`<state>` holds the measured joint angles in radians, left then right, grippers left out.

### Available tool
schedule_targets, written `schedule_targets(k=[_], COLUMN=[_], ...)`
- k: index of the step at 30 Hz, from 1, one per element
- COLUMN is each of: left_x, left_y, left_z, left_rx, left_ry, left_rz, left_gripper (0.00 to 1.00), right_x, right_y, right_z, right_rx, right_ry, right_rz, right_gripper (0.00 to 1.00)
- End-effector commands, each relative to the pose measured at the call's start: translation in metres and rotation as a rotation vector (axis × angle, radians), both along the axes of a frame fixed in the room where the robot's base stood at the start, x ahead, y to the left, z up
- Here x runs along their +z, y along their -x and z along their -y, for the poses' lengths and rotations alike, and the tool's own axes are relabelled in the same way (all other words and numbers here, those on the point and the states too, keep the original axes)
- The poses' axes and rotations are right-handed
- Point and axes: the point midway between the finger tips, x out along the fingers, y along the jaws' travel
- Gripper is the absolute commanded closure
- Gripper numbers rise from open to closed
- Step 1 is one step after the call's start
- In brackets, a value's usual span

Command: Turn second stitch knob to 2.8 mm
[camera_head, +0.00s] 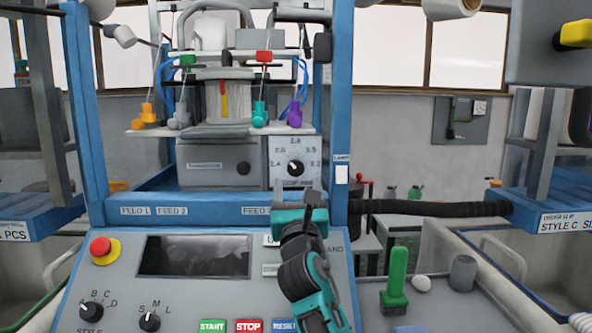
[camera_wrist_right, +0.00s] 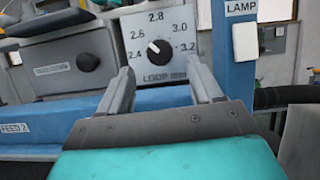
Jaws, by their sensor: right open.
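A round black stitch knob (camera_head: 295,167) sits on a white dial plate marked LOOP MM, with numbers from 2.4 to 3.2 around it. It also shows in the right wrist view (camera_wrist_right: 159,54), where its white mark points up and left, roughly toward 2.6. The 2.8 stands at the top of the plate. My right gripper (camera_head: 293,185) is open and empty, in front of and just below the knob. In the right wrist view its fingers (camera_wrist_right: 162,78) spread to either side below the knob, apart from it. My left gripper is not in view.
A blue frame post (camera_head: 339,100) with a LAMP label rises right of the dial. A blue ledge (camera_head: 190,207) with FEED labels runs below. The control panel (camera_head: 205,295) holds a red stop button (camera_head: 101,247), screen and selector knobs. A black hose (camera_head: 430,208) runs right.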

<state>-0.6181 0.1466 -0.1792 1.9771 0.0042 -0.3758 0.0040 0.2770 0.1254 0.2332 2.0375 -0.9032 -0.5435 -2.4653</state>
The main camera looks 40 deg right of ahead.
Motion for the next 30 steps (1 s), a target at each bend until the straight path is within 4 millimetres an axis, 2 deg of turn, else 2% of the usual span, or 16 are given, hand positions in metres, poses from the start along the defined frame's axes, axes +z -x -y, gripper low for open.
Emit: schedule_targets(k=[3, 9, 22, 23, 30], left_x=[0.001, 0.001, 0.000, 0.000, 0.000], left_y=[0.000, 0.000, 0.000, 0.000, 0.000], left_z=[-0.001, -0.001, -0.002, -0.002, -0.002], left_rx=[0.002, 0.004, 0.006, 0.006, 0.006], left_ry=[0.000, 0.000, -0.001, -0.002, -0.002], left_rz=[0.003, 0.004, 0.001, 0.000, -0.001], left_gripper=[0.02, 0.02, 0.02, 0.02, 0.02], right_x=[0.010, 0.020, 0.024, 0.024, 0.024], right_y=[-0.018, -0.037, -0.045, -0.045, -0.045], right_z=[0.015, 0.031, 0.037, 0.037, 0.037], right_rx=[-0.001, 0.000, 0.001, 0.001, 0.001], right_ry=[-0.001, -0.002, -0.002, -0.002, -0.002], right_rz=[0.002, 0.001, 0.000, 0.000, 0.000], right_gripper=[0.35, 0.35, 0.35, 0.36, 0.59])
